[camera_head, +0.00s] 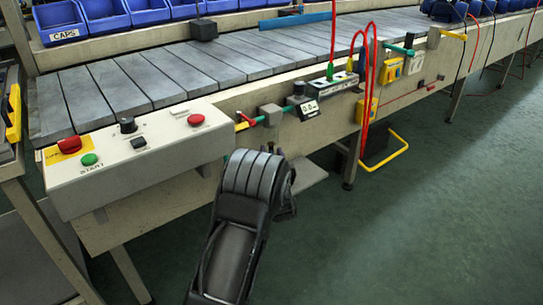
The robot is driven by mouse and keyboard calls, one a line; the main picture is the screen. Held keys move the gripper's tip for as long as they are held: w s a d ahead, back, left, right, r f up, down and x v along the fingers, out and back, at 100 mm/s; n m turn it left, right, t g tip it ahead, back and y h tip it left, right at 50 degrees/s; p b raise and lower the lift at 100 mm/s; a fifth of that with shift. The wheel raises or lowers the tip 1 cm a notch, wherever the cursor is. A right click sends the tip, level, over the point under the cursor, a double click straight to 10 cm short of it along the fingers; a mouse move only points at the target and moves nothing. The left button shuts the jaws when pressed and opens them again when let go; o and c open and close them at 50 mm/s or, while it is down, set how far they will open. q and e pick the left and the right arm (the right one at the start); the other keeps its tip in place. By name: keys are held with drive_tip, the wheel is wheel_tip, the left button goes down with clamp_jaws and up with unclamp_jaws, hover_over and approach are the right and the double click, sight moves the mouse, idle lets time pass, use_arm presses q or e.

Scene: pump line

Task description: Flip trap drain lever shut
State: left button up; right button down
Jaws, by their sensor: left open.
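A small valve with a green body and a red and yellow lever (244,121) sits on the front rail of the line, just right of the control box. A teal valve (399,49) sits further right on the rail, and a yellow lever (453,36) lies beyond it. No label shows which one is the trap drain lever. My left gripper (284,186) is open, low in front of the rail, below and a little right of the red and yellow lever and apart from it. My own wrist hides most of its fingers. My right gripper is not in view.
The control box (145,165) with red and green buttons juts out at left. A grey block (270,114) and a gauge (307,108) sit right of the near valve. Red hoses (368,85) hang in the middle. The floor (420,220) at right is clear.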

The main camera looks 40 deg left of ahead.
use_arm(q)
drive_tip(key=shift+c, duration=0.6)
clamp_jaws()
